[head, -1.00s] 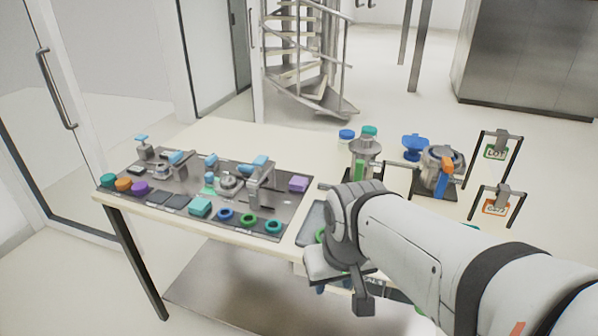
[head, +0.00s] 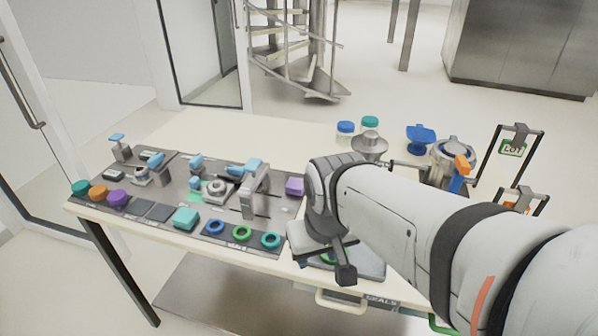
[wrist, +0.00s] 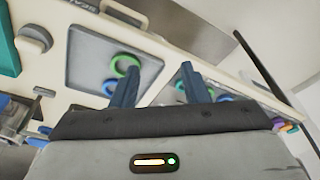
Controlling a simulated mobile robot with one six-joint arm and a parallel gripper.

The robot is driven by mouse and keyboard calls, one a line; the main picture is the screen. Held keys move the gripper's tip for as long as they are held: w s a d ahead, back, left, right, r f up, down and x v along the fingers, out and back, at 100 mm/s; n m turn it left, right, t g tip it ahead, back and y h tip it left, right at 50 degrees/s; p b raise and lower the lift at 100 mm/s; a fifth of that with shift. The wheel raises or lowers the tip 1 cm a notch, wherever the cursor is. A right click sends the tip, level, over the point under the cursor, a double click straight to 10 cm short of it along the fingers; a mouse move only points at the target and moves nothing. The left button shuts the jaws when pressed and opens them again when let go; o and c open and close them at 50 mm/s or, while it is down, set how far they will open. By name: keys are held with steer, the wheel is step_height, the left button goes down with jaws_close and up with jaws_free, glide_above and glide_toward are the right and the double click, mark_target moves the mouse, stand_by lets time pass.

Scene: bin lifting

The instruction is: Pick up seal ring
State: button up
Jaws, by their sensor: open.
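Two seal rings, a green one (wrist: 125,63) and a blue one (wrist: 110,88), lie in a shallow grey tray (wrist: 85,50) in the wrist view. In the head view, the tray (head: 372,268) is partly behind my arm, with a bit of green ring (head: 328,257) showing. Blue (head: 215,227), green (head: 242,233) and teal (head: 270,240) rings lie in a row on the dark mat's front edge. My gripper (wrist: 160,82) is open and empty, its fingers spread above the table between tray and mat. The left finger overlaps the tray rings in the picture. The frames do not show which ring is meant.
The dark mat (head: 160,212) holds fixtures, a teal block (head: 185,218) and a purple block (head: 295,186). A metal vessel (head: 370,146), blue-lidded jar (head: 346,132) and sign stands (head: 513,147) stand behind my arm.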

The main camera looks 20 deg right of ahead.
steer(key=shift+o, duration=0.7)
steer(key=shift+w+r, duration=0.15)
steer(key=shift+w, duration=0.15)
steer(key=o, duration=0.4)
steer(key=shift+n+g, duration=0.4)
steer(key=shift+n, duration=0.4)
steer(key=w+d+p, duration=0.1)
steer(key=w, duration=0.1)
steer(key=w+d, duration=0.1)
steer(key=w, duration=0.1)
steer(key=w+d+p, duration=0.1)
steer(key=w, duration=0.1)
steer(key=shift+r+p, duration=0.35)
steer(key=shift+r, duration=0.05)
steer(key=w+d+f+n+g+p, duration=0.1)
steer(key=w+d+f+n+p, duration=0.1)
steer(key=w+d+f, duration=0.3)
steer(key=w+d+f+n+g+p, duration=0.1)
steer(key=w+d+f+n+p, duration=0.15)
steer(key=w+d, duration=0.45)
steer(key=shift+m, duration=0.45)
steer(key=shift+w+a+f+p, duration=0.15)
steer(key=shift+f+p, duration=0.2)
steer(key=shift+f, duration=1.05)
steer(key=shift+w+a+f+p, duration=0.1)
steer(key=shift+f+p, duration=0.25)
steer(key=shift+f, duration=1.1)
steer(key=shift+w+a+f+p, duration=0.15)
steer(key=shift+f+p, duration=0.2)
steer(key=shift+f, duration=1.05)
